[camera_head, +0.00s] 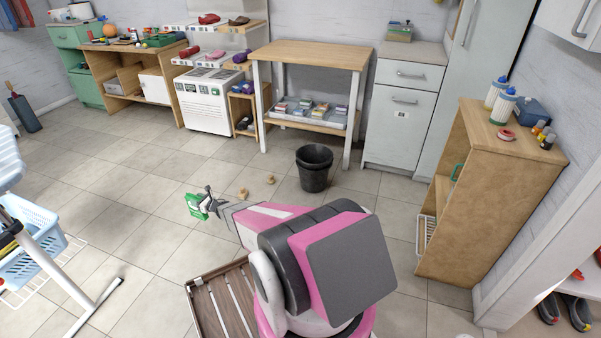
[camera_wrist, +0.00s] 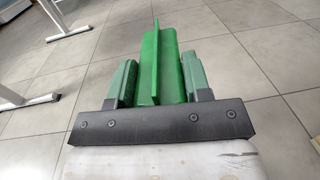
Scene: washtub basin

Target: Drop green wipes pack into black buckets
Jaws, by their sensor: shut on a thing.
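The green wipes pack (camera_wrist: 158,65) is between the two fingers of my gripper (camera_wrist: 160,80) in the wrist view, and the gripper is shut on it. In the head view the pack (camera_head: 196,206) hangs at the end of my gripper (camera_head: 207,200), above the tiled floor. The black buckets (camera_head: 314,169) stand on the floor to the right of and beyond the gripper, in front of the wooden table. They look nested one in the other. The pack is apart from them.
Two small tan objects (camera_head: 270,180) lie on the floor between the gripper and the buckets. A slatted wooden piece (camera_head: 220,300) is low in the middle. A white rack with a blue basket (camera_head: 38,250) stands at left. A wooden shelf unit (camera_head: 490,190) stands at right.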

